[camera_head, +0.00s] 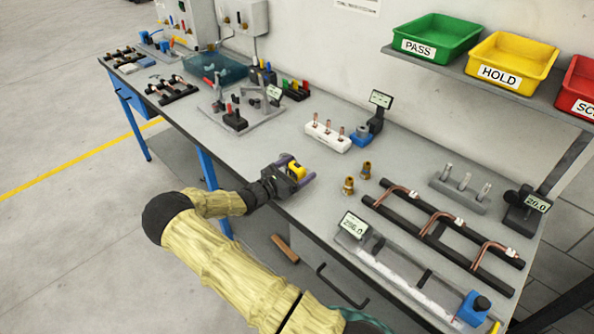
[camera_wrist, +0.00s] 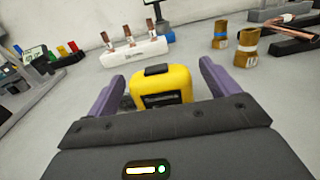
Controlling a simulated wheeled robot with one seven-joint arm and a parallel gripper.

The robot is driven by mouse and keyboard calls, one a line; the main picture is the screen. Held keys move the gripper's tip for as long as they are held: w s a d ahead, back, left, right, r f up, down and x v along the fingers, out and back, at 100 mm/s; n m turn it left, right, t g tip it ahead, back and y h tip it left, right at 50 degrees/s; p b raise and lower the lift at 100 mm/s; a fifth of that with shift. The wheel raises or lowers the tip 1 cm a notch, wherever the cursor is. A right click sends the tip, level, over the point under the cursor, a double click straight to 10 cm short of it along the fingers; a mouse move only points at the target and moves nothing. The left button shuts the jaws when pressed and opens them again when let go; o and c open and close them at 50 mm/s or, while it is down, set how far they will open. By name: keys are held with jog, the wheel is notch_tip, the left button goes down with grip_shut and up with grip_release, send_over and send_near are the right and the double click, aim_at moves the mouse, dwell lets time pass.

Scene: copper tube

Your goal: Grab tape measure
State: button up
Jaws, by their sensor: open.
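The tape measure is a small yellow block with black parts. In the head view the tape measure (camera_head: 296,171) sits near the front edge of the workbench, at my gripper. In the wrist view the tape measure (camera_wrist: 163,87) stands upright between the two purple fingers. My gripper (camera_head: 298,170) is open, with one finger on each side of it; it also shows in the wrist view (camera_wrist: 160,88). A small gap shows on each side of the tape measure. Its lower part is hidden behind the gripper body.
Two brass fittings (camera_head: 349,185) stand right of my gripper on the workbench (camera_head: 330,210). A white block with copper pins (camera_head: 327,134) stands behind. A rack with bent copper tubes (camera_head: 440,220) and a measuring fixture (camera_head: 400,275) lie to the right. Labelled bins (camera_head: 436,38) sit on a shelf.

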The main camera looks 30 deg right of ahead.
jog(key=shift+x, duration=0.9)
jog(key=c, duration=1.2)
jog(key=shift+r, duration=0.15)
notch_tip(320, 180, up, 10)
jog(key=shift+f+b, duration=0.1)
jog(key=shift+b, duration=0.65)
